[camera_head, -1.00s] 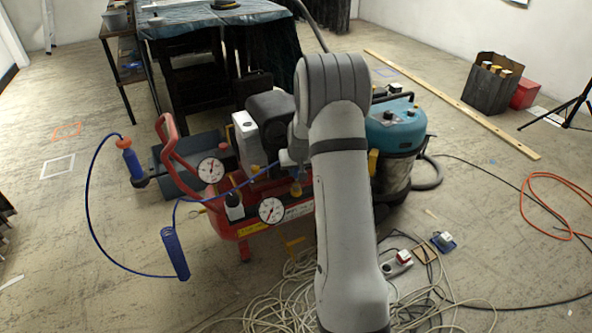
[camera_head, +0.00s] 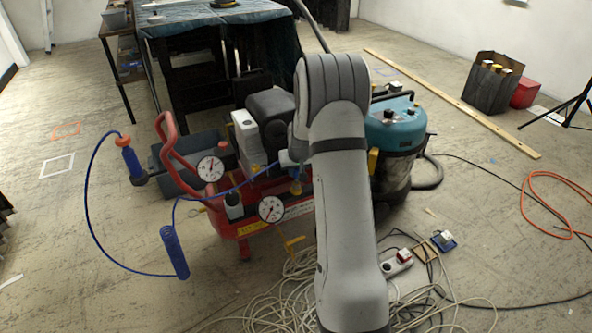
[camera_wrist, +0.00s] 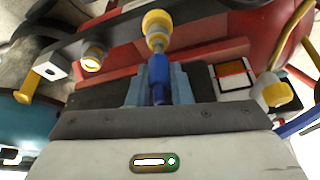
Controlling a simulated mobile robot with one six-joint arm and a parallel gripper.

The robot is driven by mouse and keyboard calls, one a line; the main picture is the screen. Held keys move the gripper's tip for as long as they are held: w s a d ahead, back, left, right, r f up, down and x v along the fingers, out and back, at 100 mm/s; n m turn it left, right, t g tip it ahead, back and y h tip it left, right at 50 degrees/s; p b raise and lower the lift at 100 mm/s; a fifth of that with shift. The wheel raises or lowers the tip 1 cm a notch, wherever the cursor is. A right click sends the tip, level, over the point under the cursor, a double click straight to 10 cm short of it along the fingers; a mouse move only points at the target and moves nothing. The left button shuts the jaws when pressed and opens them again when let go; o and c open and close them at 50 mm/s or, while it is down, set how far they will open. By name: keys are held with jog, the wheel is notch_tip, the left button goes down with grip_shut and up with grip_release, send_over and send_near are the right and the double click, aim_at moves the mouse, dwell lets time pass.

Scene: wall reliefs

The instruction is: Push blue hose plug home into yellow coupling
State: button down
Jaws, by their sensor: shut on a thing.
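The blue hose plug (camera_wrist: 158,75) is held between the two fingers of my gripper (camera_wrist: 158,88) in the wrist view. It points away from the gripper toward the yellow coupling (camera_wrist: 157,22). The plug's front end is in line with the coupling's pale, metallic-looking mouth and meets it in the picture. I cannot tell how deep the plug sits. In the head view my arm hides most of this spot. The blue hose (camera_head: 235,188) runs up to it from the left.
The red compressor (camera_head: 244,232) has two round gauges. A blue-topped vacuum (camera_head: 398,125) stands right of my arm. Coiled pale cable (camera_head: 270,300) lies on the floor.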

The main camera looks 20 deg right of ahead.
aim_at(297, 171)
jog(key=shift+f+b, duration=0.35)
jog(key=shift+f, duration=0.2)
jog(key=shift+f, duration=0.35)
jog(key=shift+f+b, duration=0.3)
jog(key=shift+b, duration=0.05)
jog(key=c, duration=1.2)
grip_release()
jog(key=shift+c, duration=0.2)
jog(key=shift+p+v, duration=1.65)
jog(key=shift+v, duration=2.3)
